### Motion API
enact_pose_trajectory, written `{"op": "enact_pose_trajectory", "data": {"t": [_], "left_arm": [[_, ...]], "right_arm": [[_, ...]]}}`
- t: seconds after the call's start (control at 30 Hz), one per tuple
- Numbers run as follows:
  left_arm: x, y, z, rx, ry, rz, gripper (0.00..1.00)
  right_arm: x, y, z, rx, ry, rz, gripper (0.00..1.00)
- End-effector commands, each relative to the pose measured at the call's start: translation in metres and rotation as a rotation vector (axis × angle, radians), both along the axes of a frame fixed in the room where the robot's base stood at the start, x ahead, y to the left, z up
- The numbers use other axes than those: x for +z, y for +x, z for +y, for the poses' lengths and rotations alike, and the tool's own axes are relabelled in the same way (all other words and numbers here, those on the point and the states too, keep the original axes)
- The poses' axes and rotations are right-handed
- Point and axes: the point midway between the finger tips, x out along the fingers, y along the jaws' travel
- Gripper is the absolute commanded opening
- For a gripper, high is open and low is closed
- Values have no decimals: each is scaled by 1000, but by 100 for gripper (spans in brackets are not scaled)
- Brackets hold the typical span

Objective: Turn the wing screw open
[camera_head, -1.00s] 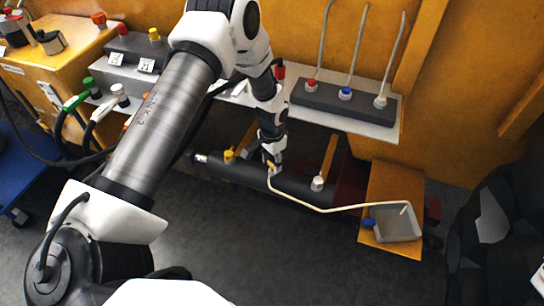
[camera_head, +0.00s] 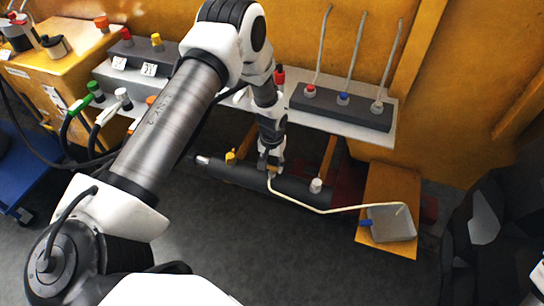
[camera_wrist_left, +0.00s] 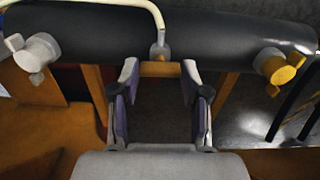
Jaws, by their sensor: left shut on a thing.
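A thick black cylinder (camera_head: 215,172) lies level below the bench; it crosses the top of the left wrist view (camera_wrist_left: 220,35). At its middle is an orange-yellow wing screw (camera_wrist_left: 160,69), beside a fitting with a cream hose (camera_head: 305,206). My left gripper (camera_head: 270,167) is at this middle screw, its two fingertips on either side of the orange wing in the wrist view, shut on it. The fingers hide most of the screw in the head view.
A yellow knob (camera_head: 230,156) and a white knob (camera_head: 316,186) stand on the cylinder either side of the gripper. The hose runs to a grey tray (camera_head: 391,224) on an orange stand (camera_head: 390,180). A bench with a dark block (camera_head: 340,108) stands behind. Floor in front is clear.

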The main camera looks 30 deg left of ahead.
Motion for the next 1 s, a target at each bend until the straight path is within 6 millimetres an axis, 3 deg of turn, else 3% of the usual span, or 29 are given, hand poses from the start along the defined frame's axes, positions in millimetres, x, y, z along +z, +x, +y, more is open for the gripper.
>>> {"op": "enact_pose_trajectory", "data": {"t": [0.27, 0.3, 0.33, 0.37, 0.73, 0.87, 1.0], "left_arm": [[0, 1, 0, -1, 1, -2, 11], [0, 1, 0, -1, 1, -2, 56], [0, 1, 0, -1, 1, -2, 67], [0, 1, 0, -1, 1, -2, 71], [6, 1, 0, -1, 0, -2, 71], [28, 2, 0, -2, -1, -4, 71], [65, 1, 0, -1, -1, -5, 71]], "right_arm": [[0, 0, 0, 0, 0, 0, 40], [0, 0, 0, 0, 0, 0, 40], [0, 0, 0, 0, 0, 0, 40], [0, 0, 0, 0, 0, 0, 40], [0, 0, 0, 0, 0, 0, 40], [0, 0, 0, 0, 0, 0, 40], [0, 0, 0, 0, 0, 0, 40]]}}
